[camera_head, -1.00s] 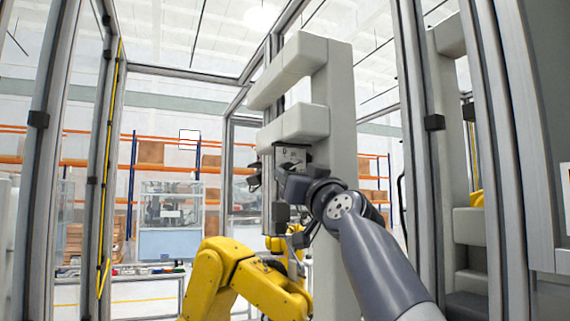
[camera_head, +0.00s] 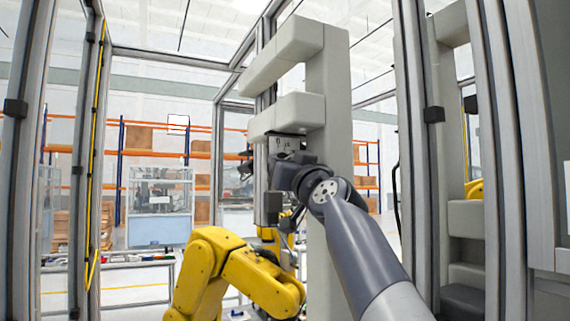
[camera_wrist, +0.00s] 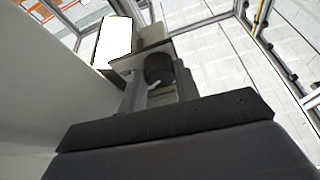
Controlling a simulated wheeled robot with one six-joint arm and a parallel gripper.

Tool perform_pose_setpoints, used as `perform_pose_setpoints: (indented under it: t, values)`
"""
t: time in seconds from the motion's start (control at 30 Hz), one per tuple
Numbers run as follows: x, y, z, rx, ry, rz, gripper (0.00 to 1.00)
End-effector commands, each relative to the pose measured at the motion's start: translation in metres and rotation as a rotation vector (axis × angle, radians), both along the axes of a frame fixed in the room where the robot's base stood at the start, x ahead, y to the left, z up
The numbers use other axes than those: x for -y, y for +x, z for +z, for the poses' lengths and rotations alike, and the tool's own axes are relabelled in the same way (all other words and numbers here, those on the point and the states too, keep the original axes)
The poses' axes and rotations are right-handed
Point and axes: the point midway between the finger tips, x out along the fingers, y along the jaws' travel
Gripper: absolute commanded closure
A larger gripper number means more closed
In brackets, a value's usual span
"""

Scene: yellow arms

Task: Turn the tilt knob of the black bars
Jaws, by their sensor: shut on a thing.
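A dark round knob (camera_wrist: 159,68) shows in the wrist view, between the fingers of my gripper (camera_wrist: 158,84). My gripper is shut on this knob. In the head view my gripper (camera_head: 272,170) is at the grey post, just below its lower arm. Small black bars (camera_head: 246,165) stick out to the left of my gripper there. A metal plate (camera_head: 284,145) hangs under the lower arm. The knob is hidden by my gripper in the head view, and its turn angle cannot be told.
A tall grey post (camera_head: 330,100) with thick side arms (camera_head: 285,112) stands close around my gripper. A yellow robot arm (camera_head: 235,270) is below and to the left. Metal frame posts (camera_head: 415,150) stand on both sides. Shelves (camera_head: 140,140) are far behind.

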Motion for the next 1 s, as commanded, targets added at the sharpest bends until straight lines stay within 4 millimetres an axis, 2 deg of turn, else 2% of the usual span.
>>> perform_pose_setpoints:
  t: [0.53, 0.87, 0.9, 1.0]
  values:
    - [0.0011, 0.0000, -0.0006, 0.051, -0.113, -0.001, 0.92]
    - [0.0008, -0.0001, 0.0007, 0.052, -0.121, -0.001, 0.92]
    - [0.0009, 0.0000, 0.0006, 0.052, -0.121, -0.001, 0.66]
    - [0.0008, 0.0000, 0.0006, 0.052, -0.121, -0.001, 0.58]
